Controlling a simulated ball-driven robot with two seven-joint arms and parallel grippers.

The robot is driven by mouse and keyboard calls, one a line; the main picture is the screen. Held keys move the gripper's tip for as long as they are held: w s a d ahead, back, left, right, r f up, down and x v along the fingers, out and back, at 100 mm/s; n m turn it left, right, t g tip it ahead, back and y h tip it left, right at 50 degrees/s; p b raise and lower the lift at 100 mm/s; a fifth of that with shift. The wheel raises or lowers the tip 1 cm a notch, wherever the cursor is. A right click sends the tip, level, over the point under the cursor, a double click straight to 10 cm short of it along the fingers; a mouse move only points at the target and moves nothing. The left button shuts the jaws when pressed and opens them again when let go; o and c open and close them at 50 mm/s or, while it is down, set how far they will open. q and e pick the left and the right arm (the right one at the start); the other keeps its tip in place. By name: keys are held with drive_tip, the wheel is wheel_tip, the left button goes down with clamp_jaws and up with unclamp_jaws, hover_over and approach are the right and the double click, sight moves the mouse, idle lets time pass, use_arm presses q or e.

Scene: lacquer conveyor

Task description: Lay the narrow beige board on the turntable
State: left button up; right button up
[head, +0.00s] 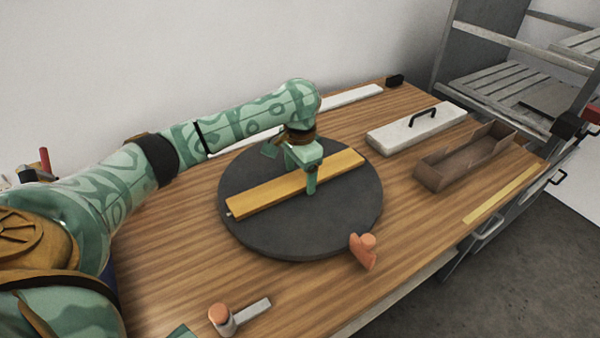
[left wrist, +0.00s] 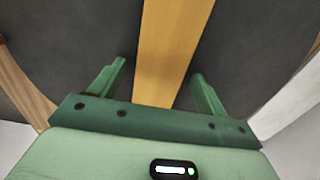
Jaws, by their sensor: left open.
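The narrow beige board (head: 255,196), yellowish in this light, lies flat across the dark round turntable (head: 330,225). Its left end comes close to the turntable's rim. My left gripper (head: 291,172) is over the middle of the board, with one finger on the near side. In the left wrist view, the open fingers of the left gripper (left wrist: 158,80) stand on either side of the board (left wrist: 172,45), with gaps between. The board runs between them over the dark turntable (left wrist: 75,40). My right gripper is not seen.
An orange-topped clamp (head: 364,250) stands at the turntable's front right rim. Another orange-topped piece (head: 222,318) is at the front. A white block with a black handle (head: 415,130) and an open brown tray (head: 430,178) lie right. A yellow strip (head: 500,196) lies near the table's right edge.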

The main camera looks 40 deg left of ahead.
sight(300, 178)
use_arm(q)
wheel_tip(300, 178, up, 12)
drive_tip(key=p, duration=0.7)
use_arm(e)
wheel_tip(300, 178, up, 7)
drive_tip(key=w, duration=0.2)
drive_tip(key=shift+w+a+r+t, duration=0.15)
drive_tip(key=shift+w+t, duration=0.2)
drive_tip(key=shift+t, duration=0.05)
